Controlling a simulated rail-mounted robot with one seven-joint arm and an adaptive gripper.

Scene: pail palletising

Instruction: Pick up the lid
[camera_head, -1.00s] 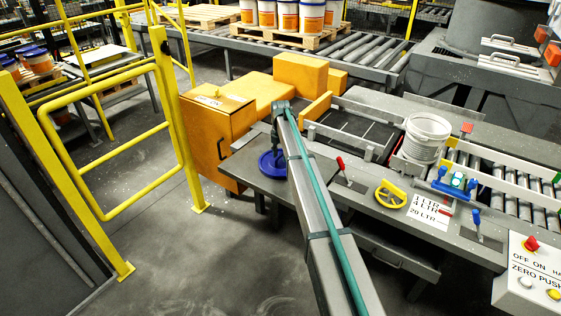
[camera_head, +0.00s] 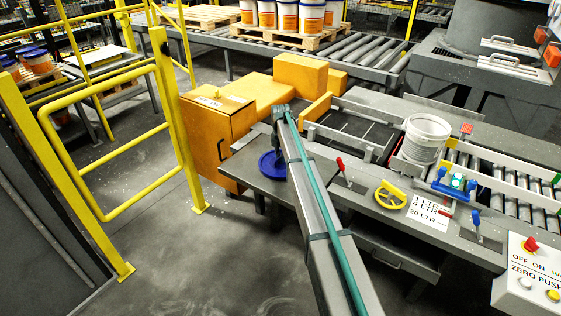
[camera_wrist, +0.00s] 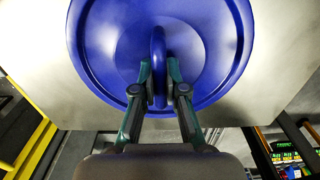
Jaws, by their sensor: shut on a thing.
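The blue round lid (camera_head: 270,165) lies on the left end of the grey workbench, partly covered by my arm in the head view. In the wrist view the lid (camera_wrist: 110,40) fills the upper middle, with a raised blue handle (camera_wrist: 158,55) upright at its centre. My gripper (camera_wrist: 159,80) is shut on this handle, one finger on each side. In the head view my arm mostly hides the gripper. I cannot tell any gap between the lid and the bench.
A white pail (camera_head: 425,138) stands on the conveyor to the right. A red-handled lever (camera_head: 341,165) and a yellow handwheel (camera_head: 390,195) are on the bench right of the lid. A yellow-orange cabinet (camera_head: 215,135) stands behind left. A yellow guard rail (camera_head: 110,145) bounds the left.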

